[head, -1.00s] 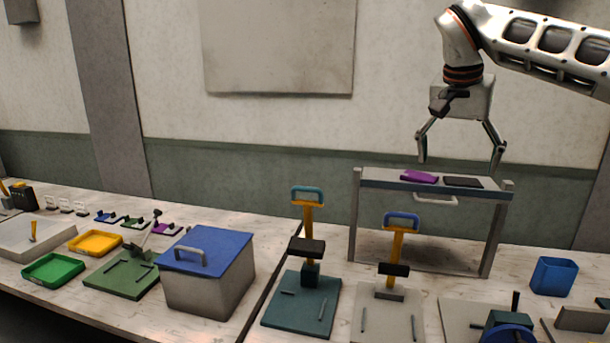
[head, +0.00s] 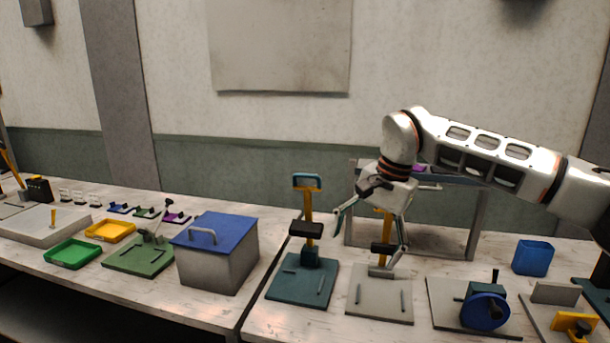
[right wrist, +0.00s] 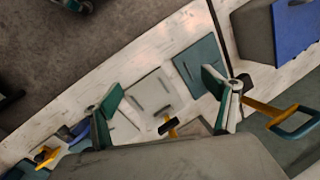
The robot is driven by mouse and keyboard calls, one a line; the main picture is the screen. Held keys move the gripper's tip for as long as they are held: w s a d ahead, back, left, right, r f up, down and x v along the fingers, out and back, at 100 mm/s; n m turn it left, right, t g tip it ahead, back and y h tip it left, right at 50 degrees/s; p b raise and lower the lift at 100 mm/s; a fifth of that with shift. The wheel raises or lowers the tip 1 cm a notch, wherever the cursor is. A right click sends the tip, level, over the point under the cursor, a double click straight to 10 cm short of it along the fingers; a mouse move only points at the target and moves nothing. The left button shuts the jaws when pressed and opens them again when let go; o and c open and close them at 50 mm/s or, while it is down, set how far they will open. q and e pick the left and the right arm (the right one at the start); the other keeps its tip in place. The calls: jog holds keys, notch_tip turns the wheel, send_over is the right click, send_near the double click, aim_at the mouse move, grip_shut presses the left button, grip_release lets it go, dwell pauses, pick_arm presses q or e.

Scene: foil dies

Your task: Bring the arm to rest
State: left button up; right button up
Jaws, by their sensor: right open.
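My right gripper (head: 366,243) is open and empty, with its fingers spread and pointing down. In the head view it hangs above the bench in front of the grey press with the yellow lever (head: 383,228), and partly hides that lever and its handle. Its left fingertip is near the teal press (head: 303,282). In the right wrist view my two green-tipped fingers (right wrist: 162,92) are wide apart with nothing between them but the grey press's base (right wrist: 150,95) and the bench below. My left gripper is not in view.
A small raised shelf (head: 477,225) stands behind my right arm. A blue-lidded box (head: 222,262), a green tray (head: 72,254) and a yellow tray (head: 110,231) are to the left. A blue cup (head: 533,258) and a blue-wheeled device (head: 485,311) are to the right.

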jog(key=s+a+f+m+g+y, duration=0.1)
jog(key=s+a+f+g+y, duration=0.15)
jog(key=s+a+f, duration=0.4)
jog(key=s+a+f+m+g+y, duration=0.1)
jog(key=s+a+f+m+y, duration=0.2)
jog(key=a, duration=0.7)
jog(key=s+a+r+m+t+y, duration=0.2)
jog(key=s+a+r+m+y, duration=0.25)
jog(key=a+m+y, duration=0.55)
jog(key=w+d+f+m+t+h, duration=0.25)
jog(key=d+f+m+t, duration=0.6)
jog(key=m, duration=0.75)
jog(key=w+d+f+m+t+h, duration=0.3)
jog(key=d+f+m+t, duration=0.5)
jog(key=m, duration=0.8)
pick_arm(q)
jog(key=shift+s+a+f, duration=0.15)
jog(key=shift+s+f, duration=0.1)
jog(key=shift+s, duration=0.05)
pick_arm(e)
jog(key=s+d+f+m+g+h, duration=0.2)
jog(key=s+d+f+m+h, duration=0.3)
jog(key=s+d+f, duration=0.5)
jog(key=s+d+f+m+g+h, duration=0.3)
jog(key=s+d+f+m+h, duration=0.2)
jog(key=s+d+f+m, duration=0.5)
notch_tip(320, 180, down, 4)
jog(key=shift+s+f+g+h, duration=0.15)
jog(key=shift+s+g+h, duration=0.15)
jog(key=shift+s, duration=0.25)
